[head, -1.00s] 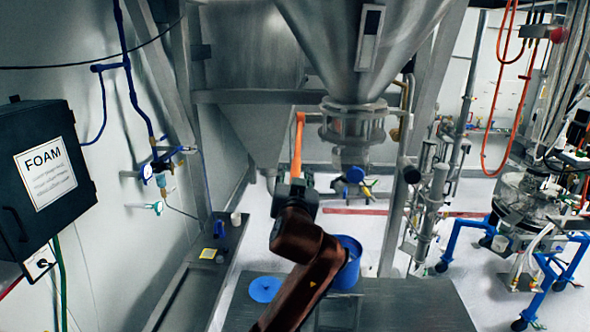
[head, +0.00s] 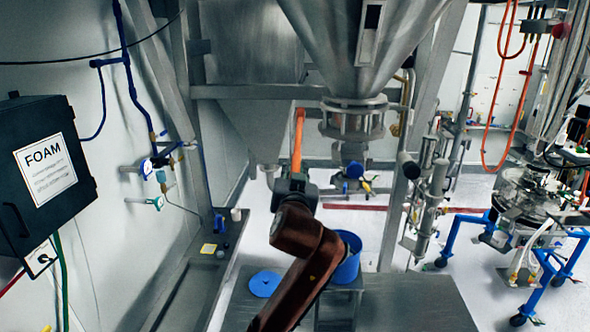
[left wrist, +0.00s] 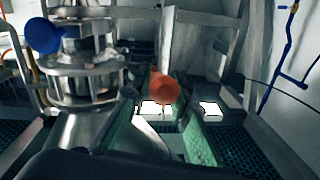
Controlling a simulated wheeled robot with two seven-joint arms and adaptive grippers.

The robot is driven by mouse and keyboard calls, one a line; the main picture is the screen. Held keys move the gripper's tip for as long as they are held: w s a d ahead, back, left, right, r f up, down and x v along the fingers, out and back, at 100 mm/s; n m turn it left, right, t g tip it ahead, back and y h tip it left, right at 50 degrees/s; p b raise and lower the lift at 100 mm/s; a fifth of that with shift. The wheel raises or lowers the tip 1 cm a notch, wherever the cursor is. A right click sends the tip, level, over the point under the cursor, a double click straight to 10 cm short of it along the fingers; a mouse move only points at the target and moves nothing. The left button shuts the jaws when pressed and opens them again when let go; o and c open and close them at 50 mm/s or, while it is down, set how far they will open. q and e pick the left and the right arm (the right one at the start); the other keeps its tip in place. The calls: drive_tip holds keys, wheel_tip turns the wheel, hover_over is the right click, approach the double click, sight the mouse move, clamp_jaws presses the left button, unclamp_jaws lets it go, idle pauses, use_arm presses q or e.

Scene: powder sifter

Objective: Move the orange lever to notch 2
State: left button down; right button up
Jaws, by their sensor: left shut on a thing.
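The orange lever (head: 298,138) stands nearly upright, left of the steel hopper's outlet in the head view. My left gripper (head: 296,178) is at its lower visible part and shut on it. In the left wrist view the lever's rounded orange end (left wrist: 165,88) shows between the green-lined fingers (left wrist: 158,118). The fingers hide part of the lever. I cannot make out the notches or their numbers. My right gripper is not in view.
The steel hopper (head: 370,40) and its outlet (head: 352,120) are right of the lever. A blue bucket (head: 347,268) stands behind my left arm. The FOAM box (head: 45,170) is on the left wall.

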use_arm(q)
drive_tip(key=w+f+t+b, duration=0.1)
drive_tip(key=b, duration=0.2)
drive_tip(key=f+t+b, duration=0.1)
drive_tip(key=f+b, duration=0.1)
drive_tip(key=b, duration=0.1)
drive_tip(key=w+f+b, duration=0.1)
drive_tip(key=f+b, duration=0.1)
drive_tip(key=b, duration=0.1)
drive_tip(key=shift+w+f+t, duration=0.15)
drive_tip(key=shift+w+t, duration=0.2)
drive_tip(key=shift+t, duration=0.05)
drive_tip(key=c, duration=1.8)
unclamp_jaws()
drive_tip(key=shift+o, duration=0.2)
